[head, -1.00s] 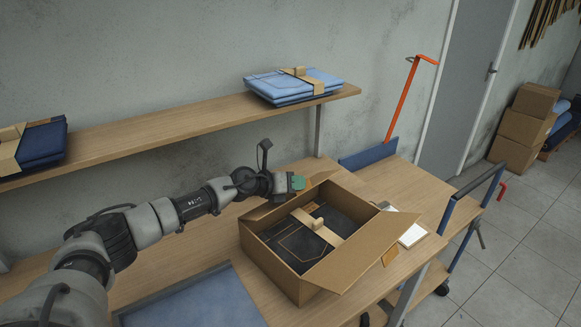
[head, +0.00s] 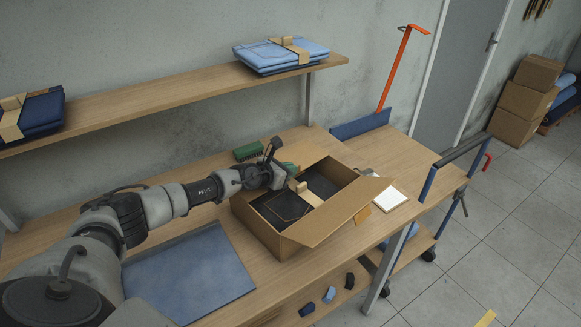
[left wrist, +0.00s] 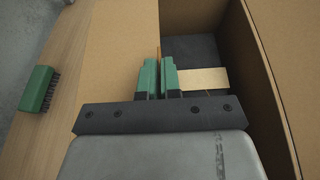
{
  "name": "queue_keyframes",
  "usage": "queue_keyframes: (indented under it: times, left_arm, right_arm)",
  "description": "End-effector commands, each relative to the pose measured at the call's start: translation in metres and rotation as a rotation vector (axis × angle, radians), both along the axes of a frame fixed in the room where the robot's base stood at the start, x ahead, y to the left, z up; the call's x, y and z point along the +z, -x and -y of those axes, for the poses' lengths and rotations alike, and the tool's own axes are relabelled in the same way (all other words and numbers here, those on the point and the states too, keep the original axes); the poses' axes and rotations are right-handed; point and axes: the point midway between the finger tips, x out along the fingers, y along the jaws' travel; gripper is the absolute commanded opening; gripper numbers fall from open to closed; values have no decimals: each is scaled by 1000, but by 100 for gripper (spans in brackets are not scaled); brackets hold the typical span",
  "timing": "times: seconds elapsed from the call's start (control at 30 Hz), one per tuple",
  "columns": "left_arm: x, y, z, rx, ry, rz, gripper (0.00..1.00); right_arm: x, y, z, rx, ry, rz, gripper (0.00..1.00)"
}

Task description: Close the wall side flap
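An open cardboard box (head: 262,228) stands on the wooden table, with dark folded jeans (head: 283,207) and a tan paper band inside. The wall side flap is largely hidden by my left gripper (head: 284,176) in the head view. In the left wrist view, a broad cardboard panel (left wrist: 118,45), apparently that flap, lies left of the opening. My left gripper's green fingers (left wrist: 160,76) are nearly together at the panel's inner edge, over the box; contact is unclear. The front flap (head: 342,212) slopes outward, open. My right gripper is not in view.
A green brush (head: 247,152) lies on the table on the wall side of the box. A blue-grey mat (head: 195,275) lies left of the box. A white-topped pad (head: 385,197) is to its right. A shelf (head: 150,98) with folded jeans runs above along the wall.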

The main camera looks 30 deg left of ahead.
Motion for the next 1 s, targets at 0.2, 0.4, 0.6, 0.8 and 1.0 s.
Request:
queue_keyframes:
  times: [0.2,0.4,0.6,0.8,1.0]
  left_arm:
    - [-3,1,-1,-1,-10,1,0]
    - [-3,1,-1,-1,-10,0,5]
    - [-2,1,-1,0,-9,1,30]
    - [-1,0,-1,0,-8,1,30]
    - [7,14,-7,0,-11,0,30]
  right_arm:
    - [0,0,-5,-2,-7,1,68]
    - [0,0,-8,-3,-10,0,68]
    - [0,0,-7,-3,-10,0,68]
    - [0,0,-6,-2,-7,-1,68]
    - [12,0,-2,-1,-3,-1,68]
